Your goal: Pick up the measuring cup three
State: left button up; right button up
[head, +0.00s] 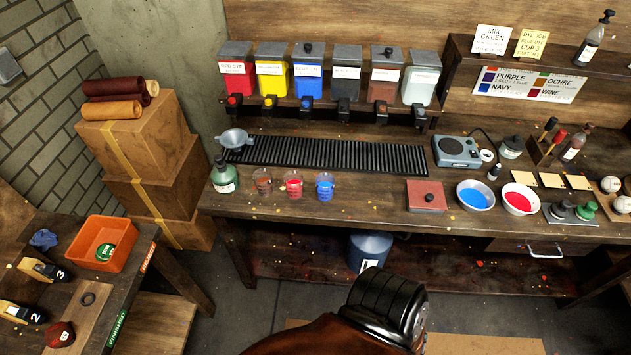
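Three small clear measuring cups stand in a row on the wooden bench, in front of the black slatted drip tray (330,154). The left cup (262,182) looks brownish, the middle cup (294,185) holds red, and the right cup (325,186) holds blue. All are upright. Their markings are too small to read, so I cannot tell by number which is cup three. Neither of my grippers is in view.
A green bottle (224,176) stands left of the cups, and a grey funnel (234,138) sits behind it. A red-brown pad (426,196) and bowls of blue (475,195) and red (520,199) lie right. Dye dispensers (307,75) hang above. Bench between cups and pad is clear.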

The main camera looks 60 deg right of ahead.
aim_at(325, 181)
jog(key=z, duration=0.55)
jog(key=i, duration=0.85)
jog(key=z, duration=0.75)
